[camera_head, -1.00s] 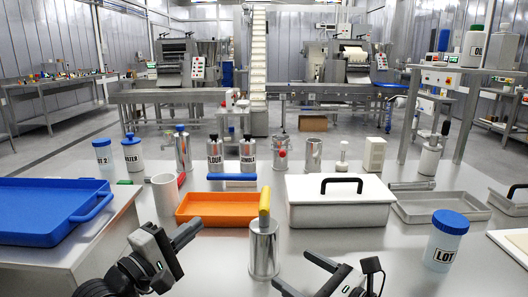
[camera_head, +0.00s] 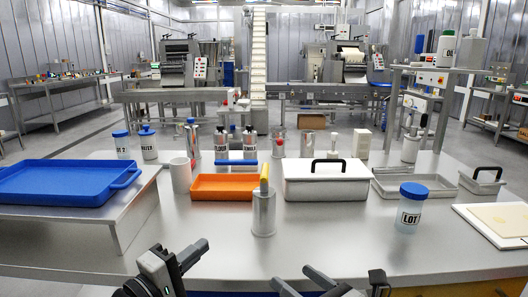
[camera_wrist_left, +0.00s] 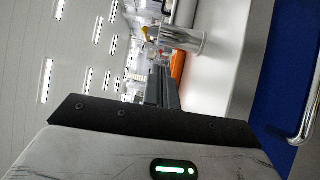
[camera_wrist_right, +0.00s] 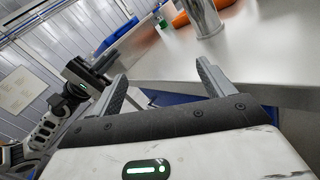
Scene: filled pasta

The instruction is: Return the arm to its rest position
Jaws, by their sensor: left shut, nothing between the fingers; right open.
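My left gripper (camera_head: 190,254) is low at the left of the head view, in front of the table's near edge. It is shut and empty, and its closed fingers (camera_wrist_left: 160,88) show in the left wrist view. My right gripper (camera_head: 300,278) is at the bottom middle of the head view. Its two fingers stand apart with nothing between them in the right wrist view (camera_wrist_right: 165,90). A metal cylinder (camera_head: 263,216) with a yellow-handled tool (camera_head: 264,178) in it stands upright on the table beyond both grippers, touched by neither.
The steel table (camera_head: 330,235) carries a blue tray (camera_head: 60,190) on a raised stand, an orange tray (camera_head: 222,196), a white lidded box (camera_head: 325,187), a blue-capped LOT jar (camera_head: 410,212) and a pale board (camera_head: 495,219). The table's front middle is clear.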

